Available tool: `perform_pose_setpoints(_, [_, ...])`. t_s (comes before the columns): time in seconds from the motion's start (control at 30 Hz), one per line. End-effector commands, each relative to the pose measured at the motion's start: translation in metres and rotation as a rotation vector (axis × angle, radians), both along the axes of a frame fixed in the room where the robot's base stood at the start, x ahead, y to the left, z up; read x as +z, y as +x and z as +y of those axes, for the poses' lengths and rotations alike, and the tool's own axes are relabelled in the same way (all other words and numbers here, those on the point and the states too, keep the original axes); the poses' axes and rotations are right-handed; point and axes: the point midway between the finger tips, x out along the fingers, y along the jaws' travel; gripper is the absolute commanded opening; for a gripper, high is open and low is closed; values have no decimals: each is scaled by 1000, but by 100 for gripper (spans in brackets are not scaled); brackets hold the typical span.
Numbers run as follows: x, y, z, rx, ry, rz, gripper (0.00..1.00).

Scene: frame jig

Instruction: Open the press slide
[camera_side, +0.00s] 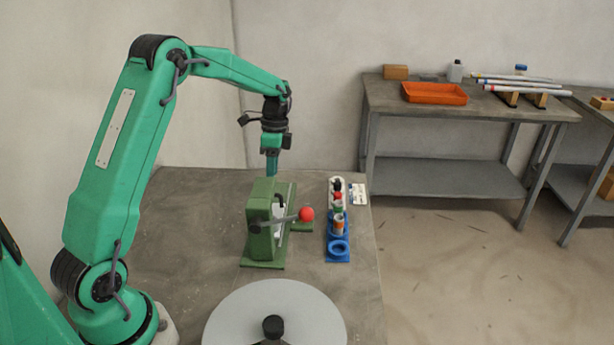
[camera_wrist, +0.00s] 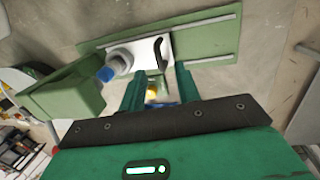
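The green press (camera_side: 262,225) stands upright on the bench, with a lever ending in a red ball (camera_side: 306,214) pointing right. In the wrist view, the press body (camera_wrist: 65,92) is at left and its green base with pale rails (camera_wrist: 205,42) runs to the right. A white slide plate (camera_wrist: 143,52) with a dark curved handle (camera_wrist: 160,50) lies on the base, close to the press body. My gripper (camera_side: 272,172) points down behind the press in the side view. In the wrist view, my gripper (camera_wrist: 158,76) has its fingers apart near the handle; contact cannot be told.
A blue rack (camera_side: 338,245) with several small parts stands right of the press. A grey round disc (camera_side: 275,318) with a black knob is in front. Bare bench (camera_side: 190,220) lies left of the press. An orange tray (camera_side: 435,94) is on a far table.

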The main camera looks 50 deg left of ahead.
Motion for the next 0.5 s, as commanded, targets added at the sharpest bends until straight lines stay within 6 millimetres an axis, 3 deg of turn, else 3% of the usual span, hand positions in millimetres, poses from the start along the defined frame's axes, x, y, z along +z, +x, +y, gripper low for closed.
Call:
perform_pose_setpoints(0.2, [-28,-4,-4,0,0,3,33])
perform_pose_setpoints(0.5, [-48,-7,-7,0,1,1,33])
